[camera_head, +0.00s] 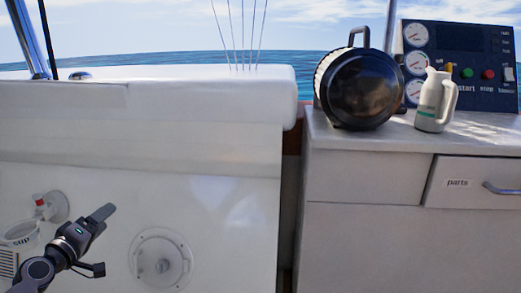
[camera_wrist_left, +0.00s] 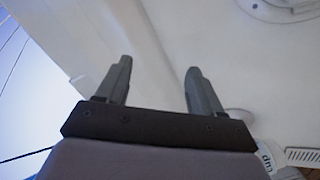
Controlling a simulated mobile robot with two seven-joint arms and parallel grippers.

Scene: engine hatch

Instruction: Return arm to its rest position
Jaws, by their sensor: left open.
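My left gripper (camera_head: 103,240) is at the lower left of the head view, in front of the white hatch panel (camera_head: 220,200). In the left wrist view my left gripper (camera_wrist_left: 158,85) has its two fingers wide apart with nothing between them. The white panel surface (camera_wrist_left: 180,30) shows beyond the fingertips. My right gripper is in neither view.
A cup holder (camera_head: 20,233) and a red-tipped valve (camera_head: 40,203) are near my left arm. A round cap (camera_head: 160,260) is right of it.

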